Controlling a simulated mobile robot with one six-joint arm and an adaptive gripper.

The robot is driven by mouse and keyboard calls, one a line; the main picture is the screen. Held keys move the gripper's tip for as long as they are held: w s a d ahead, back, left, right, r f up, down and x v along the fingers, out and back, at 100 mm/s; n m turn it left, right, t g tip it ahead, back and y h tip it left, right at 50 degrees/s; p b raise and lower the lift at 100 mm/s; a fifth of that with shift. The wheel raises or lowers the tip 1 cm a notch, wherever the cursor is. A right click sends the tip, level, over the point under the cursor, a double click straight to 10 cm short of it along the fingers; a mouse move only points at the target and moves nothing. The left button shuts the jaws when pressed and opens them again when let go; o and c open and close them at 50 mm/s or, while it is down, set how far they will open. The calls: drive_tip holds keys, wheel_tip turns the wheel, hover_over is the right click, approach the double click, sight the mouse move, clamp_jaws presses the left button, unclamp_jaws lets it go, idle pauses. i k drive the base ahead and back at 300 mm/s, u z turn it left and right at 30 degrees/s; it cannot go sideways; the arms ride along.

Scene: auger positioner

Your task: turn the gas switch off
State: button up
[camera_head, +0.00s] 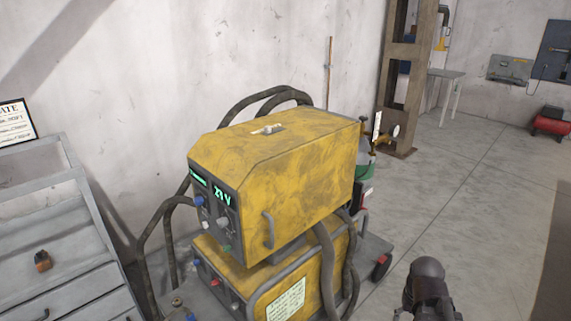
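A worn yellow welding machine (290,165) stands in the middle on top of a second yellow unit (338,262). Its dark front panel (215,215) faces left, with a green lit display reading about "21 V", a blue knob (199,201), a dark knob (223,224) and small switches below. I cannot tell which control is the gas switch. Behind the machine is a gas cylinder (365,170) with a green part, mostly hidden, and a brass regulator (383,138). A dark rounded part of my arm shows at the lower right. My gripper's fingers are not visible.
Thick hoses (165,225) hang left of the machine. A grey drawer cabinet (60,245) stands at the left. A rusty steel column (405,75) and a small table (446,82) are behind. The concrete floor (475,190) at right is clear.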

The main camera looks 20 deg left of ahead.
sight(227, 248)
drive_tip(key=u, duration=1.15)
drive_tip(key=k, duration=0.5)
drive_tip(key=u, duration=0.15)
drive_tip(key=i, duration=0.45)
